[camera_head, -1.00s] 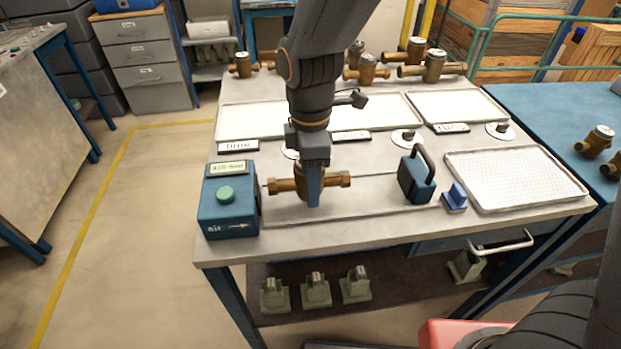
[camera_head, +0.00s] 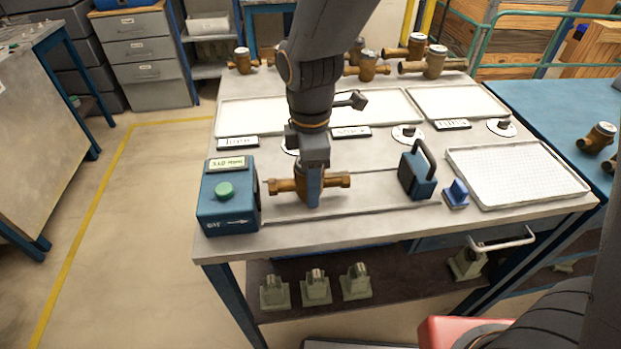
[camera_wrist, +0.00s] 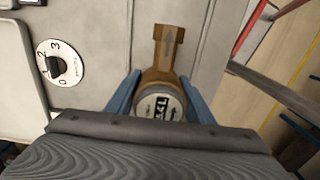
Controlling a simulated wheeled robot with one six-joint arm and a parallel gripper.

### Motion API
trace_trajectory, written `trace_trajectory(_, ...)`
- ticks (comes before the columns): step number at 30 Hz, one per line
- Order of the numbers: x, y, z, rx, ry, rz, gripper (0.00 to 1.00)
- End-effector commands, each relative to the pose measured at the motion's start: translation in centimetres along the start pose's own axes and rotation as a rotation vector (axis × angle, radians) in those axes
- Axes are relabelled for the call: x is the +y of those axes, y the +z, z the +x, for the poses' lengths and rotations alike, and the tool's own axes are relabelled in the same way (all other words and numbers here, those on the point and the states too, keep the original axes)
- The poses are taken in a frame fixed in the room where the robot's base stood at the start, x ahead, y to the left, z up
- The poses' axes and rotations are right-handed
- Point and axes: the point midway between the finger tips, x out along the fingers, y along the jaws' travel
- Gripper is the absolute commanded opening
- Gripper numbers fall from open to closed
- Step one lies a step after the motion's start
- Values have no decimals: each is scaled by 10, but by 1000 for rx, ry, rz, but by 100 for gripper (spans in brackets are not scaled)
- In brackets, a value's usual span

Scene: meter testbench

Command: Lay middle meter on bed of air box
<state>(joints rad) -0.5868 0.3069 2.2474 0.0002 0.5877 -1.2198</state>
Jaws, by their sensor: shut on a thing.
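My gripper (camera_head: 313,190) points down and is shut on a brass meter (camera_head: 285,185) with pipe ends to left and right. The meter lies level at the bed (camera_head: 385,206), right of the blue air box (camera_head: 228,213) with its green button. I cannot tell whether it touches the bed. In the wrist view the blue fingers (camera_wrist: 160,100) stand on both sides of the meter's round cap, and one brass pipe end with an arrow (camera_wrist: 168,45) shows. The other end is hidden by my gripper there. A blue clamp block with a black handle (camera_head: 418,175) stands right of the meter.
Several other brass meters (camera_head: 367,67) stand at the back of the bench. White trays (camera_head: 255,117) lie behind the bed, and a gridded tray (camera_head: 515,173) lies at the right. A small blue block (camera_head: 456,194) and dials (camera_head: 407,134) are nearby.

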Motion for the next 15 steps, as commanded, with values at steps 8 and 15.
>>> trace_trajectory(8,0,0,5,0,1,0,2)
trace_trajectory(15,0,0,4,0,1,0,58)
